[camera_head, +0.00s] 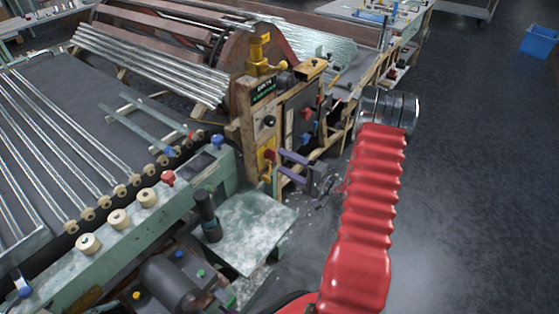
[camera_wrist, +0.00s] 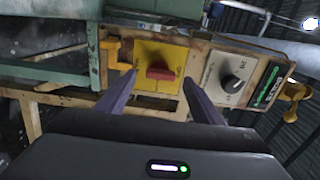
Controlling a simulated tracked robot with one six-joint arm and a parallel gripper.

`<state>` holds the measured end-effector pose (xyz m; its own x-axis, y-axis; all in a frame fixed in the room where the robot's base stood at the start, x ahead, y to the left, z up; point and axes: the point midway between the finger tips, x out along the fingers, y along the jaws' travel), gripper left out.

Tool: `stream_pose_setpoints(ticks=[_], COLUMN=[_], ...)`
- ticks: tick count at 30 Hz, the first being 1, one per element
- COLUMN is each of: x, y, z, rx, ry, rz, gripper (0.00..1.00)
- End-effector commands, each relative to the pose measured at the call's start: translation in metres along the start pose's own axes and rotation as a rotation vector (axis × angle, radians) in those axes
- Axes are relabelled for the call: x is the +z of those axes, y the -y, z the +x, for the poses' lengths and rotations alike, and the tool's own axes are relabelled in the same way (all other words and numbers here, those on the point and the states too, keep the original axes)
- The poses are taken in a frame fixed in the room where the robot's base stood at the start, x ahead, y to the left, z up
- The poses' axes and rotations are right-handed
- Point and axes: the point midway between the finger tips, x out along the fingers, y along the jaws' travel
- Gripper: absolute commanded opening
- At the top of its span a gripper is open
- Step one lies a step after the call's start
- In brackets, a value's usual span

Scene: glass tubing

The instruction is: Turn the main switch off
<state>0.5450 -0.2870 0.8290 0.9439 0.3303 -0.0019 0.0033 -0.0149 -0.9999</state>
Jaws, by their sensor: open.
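The main switch, a red rotary handle (camera_wrist: 160,71) on a yellow plate (camera_wrist: 172,54), is in the middle of the wrist view, its handle lying across the picture. In the head view the yellow plate (camera_head: 265,153) is on the wooden panel's side, partly hidden by my fingers. My gripper (camera_wrist: 159,80) is open, with one purple finger on each side of the handle. My gripper (camera_head: 281,163) points at the plate in the head view. I cannot tell whether the fingertips touch the plate.
A grey plate with a black knob (camera_wrist: 232,84) sits beside the yellow plate. A yellow fitting (camera_wrist: 117,50) is on its other side. The green machine frame (camera_head: 130,225) with glass tubes is at left. Open floor (camera_head: 470,180) is at right.

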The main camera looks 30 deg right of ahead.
Motion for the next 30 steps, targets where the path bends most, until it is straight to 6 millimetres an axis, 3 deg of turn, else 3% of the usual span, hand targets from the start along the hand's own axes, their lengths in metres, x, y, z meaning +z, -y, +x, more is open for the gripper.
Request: stream_pose_setpoints(ticks=[15, 21, 30], x=[0.0, 0.0, 0.001], y=[-0.001, -0.001, -0.001], z=[-0.082, -0.098, -0.099], rx=[0.0, 0.0, 0.001], ry=[-0.002, 0.0, 0.001], rz=[0.002, 0.002, 0.002], gripper=[0.61, 0.61, 0.61])
